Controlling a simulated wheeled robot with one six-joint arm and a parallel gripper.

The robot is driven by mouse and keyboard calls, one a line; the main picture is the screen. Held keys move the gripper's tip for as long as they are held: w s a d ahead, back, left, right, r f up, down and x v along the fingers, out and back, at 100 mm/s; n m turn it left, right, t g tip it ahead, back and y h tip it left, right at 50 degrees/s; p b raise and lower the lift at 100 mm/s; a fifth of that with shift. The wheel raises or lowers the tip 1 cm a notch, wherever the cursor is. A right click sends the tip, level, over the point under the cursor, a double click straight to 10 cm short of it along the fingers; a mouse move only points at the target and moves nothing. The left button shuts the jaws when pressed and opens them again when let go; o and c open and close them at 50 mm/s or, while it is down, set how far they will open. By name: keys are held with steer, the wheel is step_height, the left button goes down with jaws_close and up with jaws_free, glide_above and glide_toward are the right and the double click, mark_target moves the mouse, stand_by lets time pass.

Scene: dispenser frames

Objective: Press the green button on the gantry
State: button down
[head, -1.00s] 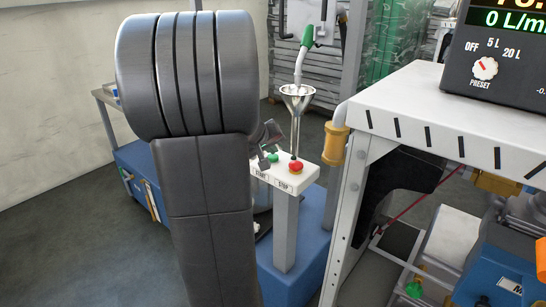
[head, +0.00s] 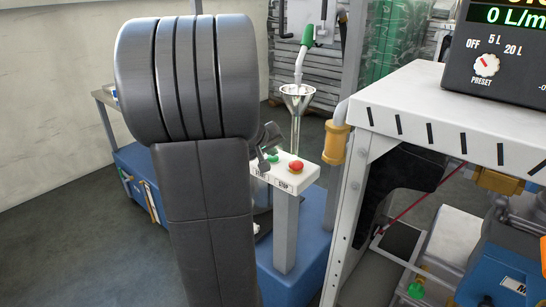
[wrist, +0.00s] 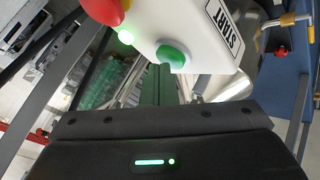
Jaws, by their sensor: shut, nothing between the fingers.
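The green button (head: 272,157) sits on the white control box (head: 300,175) on a grey post, beside the red button (head: 296,165). In the wrist view the green button (wrist: 173,57) is large, near the START label, with the red button (wrist: 105,10) at upper left. My gripper (head: 264,162) is shut and empty, close to the green button and the START side of the box in the head view. In the wrist view its dark housing fills the bottom. I cannot tell whether the fingertips touch the button.
A metal funnel (head: 297,97) stands behind the box. A white-topped bench (head: 420,105) with a flow meter (head: 510,50) stands close on the right. A blue base (head: 290,275) lies below the post. My own arm hides much of the left-centre. Floor is clear at lower left.

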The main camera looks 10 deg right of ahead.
mark_target(272, 159)
steer(key=shift+r+p, duration=0.55)
steer(key=shift+r, duration=0.3)
steer(key=shift+r+p, duration=1.85)
steer(key=shift+r, duration=0.75)
steer(key=shift+f, duration=0.1)
